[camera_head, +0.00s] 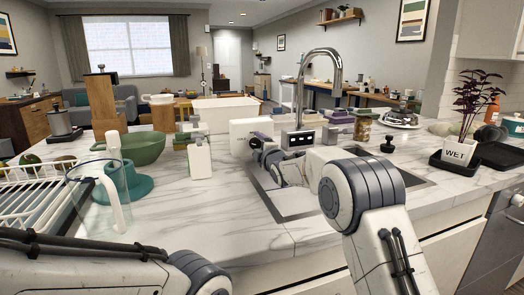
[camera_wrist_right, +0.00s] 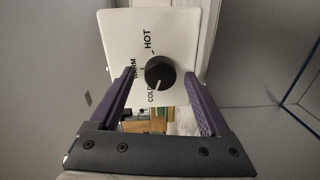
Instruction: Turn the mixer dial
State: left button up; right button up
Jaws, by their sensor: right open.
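The mixer dial (camera_wrist_right: 160,72) is a round black knob on a white panel (camera_wrist_right: 122,28) marked HOT, WARM and COLD, seen in the right wrist view. Its white pointer line is turned toward the COLD end of the marks. My right gripper (camera_wrist_right: 159,76) is open, with one purple finger on each side of the dial and visible gaps between. In the head view the right gripper (camera_head: 258,143) is by a white box-like panel (camera_head: 250,130) behind the sink; the dial cannot be made out there.
A tall chrome faucet (camera_head: 300,90) rises close to the right gripper, above the sink. A white bottle (camera_head: 199,160), green bowl (camera_head: 140,149) and dish rack (camera_head: 35,193) stand to the left. A potted plant (camera_head: 458,150) stands at right. Marble counter is clear in front.

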jog(key=b+v, duration=0.1)
jog(key=v, duration=0.9)
jog(key=shift+s, duration=0.1)
